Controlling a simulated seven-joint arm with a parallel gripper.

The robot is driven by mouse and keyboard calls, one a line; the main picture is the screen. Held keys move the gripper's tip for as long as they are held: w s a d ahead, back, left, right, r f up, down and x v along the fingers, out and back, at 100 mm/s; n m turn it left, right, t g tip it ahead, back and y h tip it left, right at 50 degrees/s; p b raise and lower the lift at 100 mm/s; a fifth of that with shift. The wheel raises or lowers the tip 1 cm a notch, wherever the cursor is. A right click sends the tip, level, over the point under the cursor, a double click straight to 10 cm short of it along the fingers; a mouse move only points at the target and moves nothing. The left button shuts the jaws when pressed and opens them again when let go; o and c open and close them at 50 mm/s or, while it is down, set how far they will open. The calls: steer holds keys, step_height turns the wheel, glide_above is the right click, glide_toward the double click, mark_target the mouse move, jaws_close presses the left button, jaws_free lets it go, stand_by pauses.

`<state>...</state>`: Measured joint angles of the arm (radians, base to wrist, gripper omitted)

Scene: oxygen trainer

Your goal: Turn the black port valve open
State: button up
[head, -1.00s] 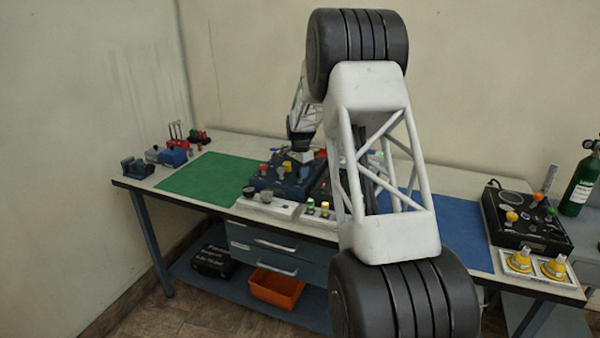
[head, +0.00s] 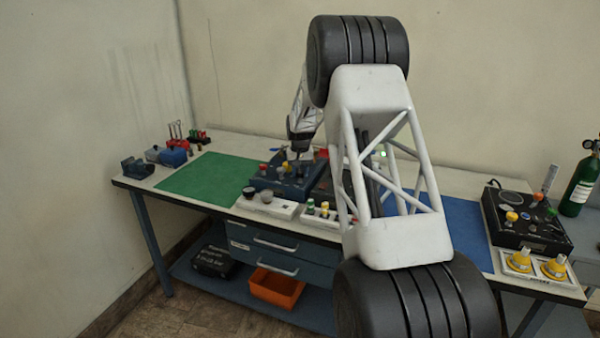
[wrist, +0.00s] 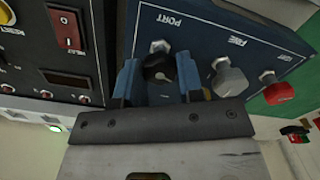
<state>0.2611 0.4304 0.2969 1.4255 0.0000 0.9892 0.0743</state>
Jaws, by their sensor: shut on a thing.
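The black port valve (wrist: 158,68) is a dark knob below the printed word PORT on the blue panel (wrist: 200,30). It sits between the two blue fingers of my gripper (wrist: 158,80) in the wrist view, and the gripper is shut on it. The knob's exact turn angle is hard to make out. In the head view the blue panel (head: 262,183) stands on the bench with my gripper (head: 299,160) over its back right part. The black valve cannot be made out there.
A black panel with a red switch (wrist: 68,30) stands to the left. A green mat (head: 205,180) lies clear on the bench.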

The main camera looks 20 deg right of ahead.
mark_target(300, 172)
steer(key=n, duration=0.4)
steer(key=shift+n, duration=0.3)
steer(key=n, duration=0.5)
stand_by(0.4)
steer(key=o, duration=0.9)
steer(key=shift+r, duration=0.1)
steer(key=shift+r, duration=3.85)
